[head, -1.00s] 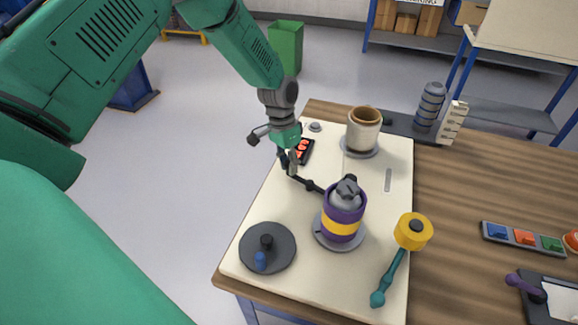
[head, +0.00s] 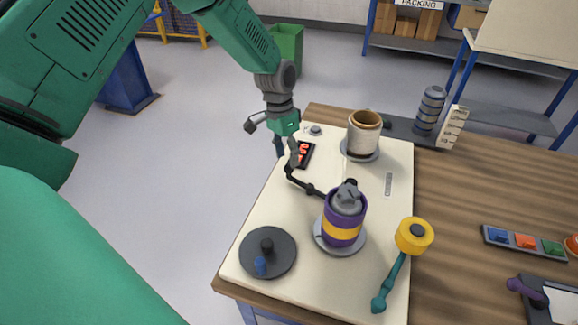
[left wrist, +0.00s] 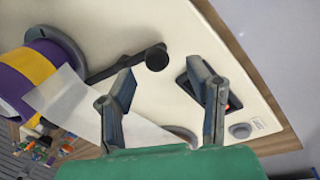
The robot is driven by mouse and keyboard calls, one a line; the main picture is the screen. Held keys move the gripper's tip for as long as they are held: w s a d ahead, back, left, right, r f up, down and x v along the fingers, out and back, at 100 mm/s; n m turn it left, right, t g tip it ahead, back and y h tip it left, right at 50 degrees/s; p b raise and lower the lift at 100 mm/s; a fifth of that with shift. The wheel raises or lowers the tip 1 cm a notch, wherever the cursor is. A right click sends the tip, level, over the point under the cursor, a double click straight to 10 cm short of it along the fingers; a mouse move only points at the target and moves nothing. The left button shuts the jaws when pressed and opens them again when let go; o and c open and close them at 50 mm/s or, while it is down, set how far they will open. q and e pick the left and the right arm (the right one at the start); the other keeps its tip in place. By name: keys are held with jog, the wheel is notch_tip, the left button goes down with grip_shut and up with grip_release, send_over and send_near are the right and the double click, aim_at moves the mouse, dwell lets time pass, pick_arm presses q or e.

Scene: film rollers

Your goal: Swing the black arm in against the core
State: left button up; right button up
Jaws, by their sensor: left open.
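The black arm (head: 308,188) lies low over the cream board, running from its left end to beside the purple and yellow roller (head: 343,222), which has a grey top. Its round black knob (left wrist: 157,57) stands ahead of and between the fingers in the left wrist view, with the bar stretching left toward the roller (left wrist: 38,72). My left gripper (head: 287,152) is above the arm's outer end in the head view. In the left wrist view its fingers (left wrist: 163,90) are spread and hold nothing. Whether a finger touches the knob is unclear. My right gripper is out of view.
A cream roll with a brown rim (head: 363,134) stands at the back of the board. A black disc with a blue peg (head: 267,252) is at front left, and a yellow-headed teal tool (head: 413,236) at front right. A small red-lit display (head: 305,153) lies near the gripper.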

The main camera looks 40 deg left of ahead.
pick_arm(q)
notch_tip(320, 180, up, 7)
jog(key=a, duration=0.1)
jog(key=shift+w+a+r, duration=0.15)
jog(key=shift+w+a, duration=0.1)
jog(key=shift+r, duration=0.1)
dwell(0.3)
